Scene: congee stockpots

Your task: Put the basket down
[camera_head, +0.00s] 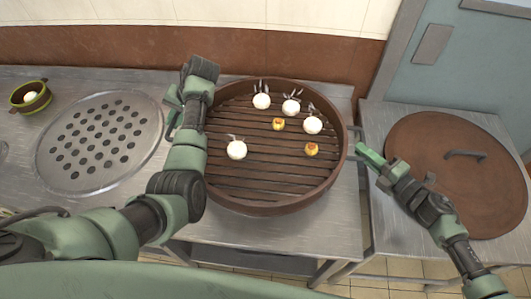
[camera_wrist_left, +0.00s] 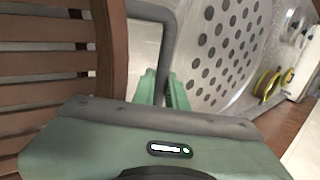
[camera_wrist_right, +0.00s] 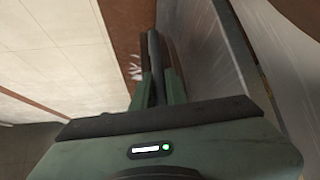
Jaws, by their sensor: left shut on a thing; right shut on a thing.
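The basket (camera_head: 278,207) is a round brown steamer with a slatted floor, in the middle of the head view. It looks level over the metal counter; I cannot tell whether its underside touches it. Several white buns (camera_head: 237,149) and two small yellow pieces (camera_head: 312,149) lie in it. My left gripper (camera_head: 173,108) is shut on the grey handle at the basket's left side, seen in the left wrist view (camera_wrist_left: 163,88). My right gripper (camera_head: 359,151) is shut on the right handle, seen in the right wrist view (camera_wrist_right: 157,85). My left arm hides part of the left rim.
A round perforated metal plate (camera_head: 100,140) is on the counter (camera_head: 290,237) at the left. A small green-rimmed bowl (camera_head: 30,98) stands at the far left. A large brown lid (camera_head: 455,195) lies on the right-hand table. A tiled wall is behind.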

